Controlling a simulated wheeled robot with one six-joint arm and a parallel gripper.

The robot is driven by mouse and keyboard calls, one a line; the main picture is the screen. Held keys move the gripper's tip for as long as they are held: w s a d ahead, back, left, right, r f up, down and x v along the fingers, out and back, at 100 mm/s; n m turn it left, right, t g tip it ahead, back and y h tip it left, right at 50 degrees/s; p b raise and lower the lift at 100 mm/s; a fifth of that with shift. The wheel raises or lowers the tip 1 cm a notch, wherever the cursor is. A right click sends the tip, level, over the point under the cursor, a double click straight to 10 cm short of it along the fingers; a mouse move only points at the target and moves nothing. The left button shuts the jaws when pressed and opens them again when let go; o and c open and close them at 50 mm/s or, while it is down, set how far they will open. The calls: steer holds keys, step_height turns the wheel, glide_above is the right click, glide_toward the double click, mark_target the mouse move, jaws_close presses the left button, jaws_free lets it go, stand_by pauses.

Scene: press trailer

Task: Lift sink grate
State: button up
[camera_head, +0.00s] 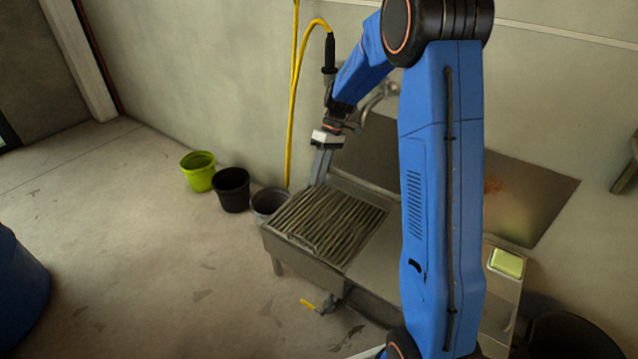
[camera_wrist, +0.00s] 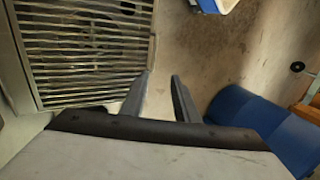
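The sink grate (camera_head: 325,222), a panel of parallel metal bars, lies over the basin at the left end of the metal sink (camera_head: 300,262). The grate also shows in the wrist view (camera_wrist: 92,48), at upper left. My gripper (camera_head: 319,172) is above the far left edge of the sink, near the wall. In the wrist view its two fingers (camera_wrist: 161,76) are spread with nothing between them. My arm hides part of the sink's middle.
Green (camera_head: 199,171), black (camera_head: 232,190) and grey (camera_head: 268,203) buckets stand left of the sink by the wall. A yellow hose (camera_head: 292,100) hangs close to my gripper. A tap (camera_head: 376,97) is behind the sink. A blue barrel (camera_head: 20,295) stands at left; open floor lies between.

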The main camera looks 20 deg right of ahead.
step_height(320, 180, up, 6)
steer(key=shift+r, duration=0.25)
stand_by(0.4)
